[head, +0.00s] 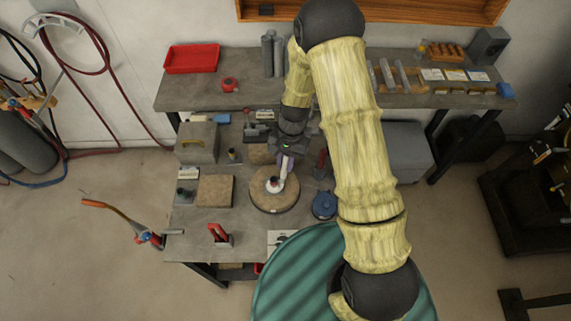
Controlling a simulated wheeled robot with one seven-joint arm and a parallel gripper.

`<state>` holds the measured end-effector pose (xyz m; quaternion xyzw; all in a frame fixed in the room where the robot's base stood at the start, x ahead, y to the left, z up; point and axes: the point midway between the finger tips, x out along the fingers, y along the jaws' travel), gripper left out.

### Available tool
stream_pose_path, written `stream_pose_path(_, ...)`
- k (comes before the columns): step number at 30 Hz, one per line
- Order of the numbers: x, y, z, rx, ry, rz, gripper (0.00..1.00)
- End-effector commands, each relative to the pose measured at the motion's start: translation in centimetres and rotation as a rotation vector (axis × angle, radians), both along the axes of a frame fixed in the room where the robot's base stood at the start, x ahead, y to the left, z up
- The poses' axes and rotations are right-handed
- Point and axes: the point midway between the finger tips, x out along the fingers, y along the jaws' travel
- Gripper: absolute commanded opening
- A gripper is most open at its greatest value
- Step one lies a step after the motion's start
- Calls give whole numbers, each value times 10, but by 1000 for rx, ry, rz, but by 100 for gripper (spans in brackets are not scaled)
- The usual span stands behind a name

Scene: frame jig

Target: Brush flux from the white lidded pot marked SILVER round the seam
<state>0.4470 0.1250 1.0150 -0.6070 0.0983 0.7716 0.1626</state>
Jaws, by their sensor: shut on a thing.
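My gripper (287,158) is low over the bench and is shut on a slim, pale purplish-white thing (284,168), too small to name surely. It points down to a round tan board (272,201). On that board is a small white piece (275,185) with a dark reddish middle; I cannot tell whether the held thing touches it. No SILVER marking is readable, so I cannot tell which item is the white pot. The seam is too small to make out.
A blue round container (324,205) stands right of the board. A square tan board (215,190), a dark green pot (186,196) and a red-handled tool (219,234) are to the left. My arm covers the right side.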

Motion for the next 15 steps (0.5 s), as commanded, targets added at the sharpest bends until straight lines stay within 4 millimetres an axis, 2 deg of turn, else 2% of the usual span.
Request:
stream_pose_path(9,1,-1,-1,-1,-2,-1,0)
stream_pose_path(15,-7,-1,-1,-1,2,-2,0)
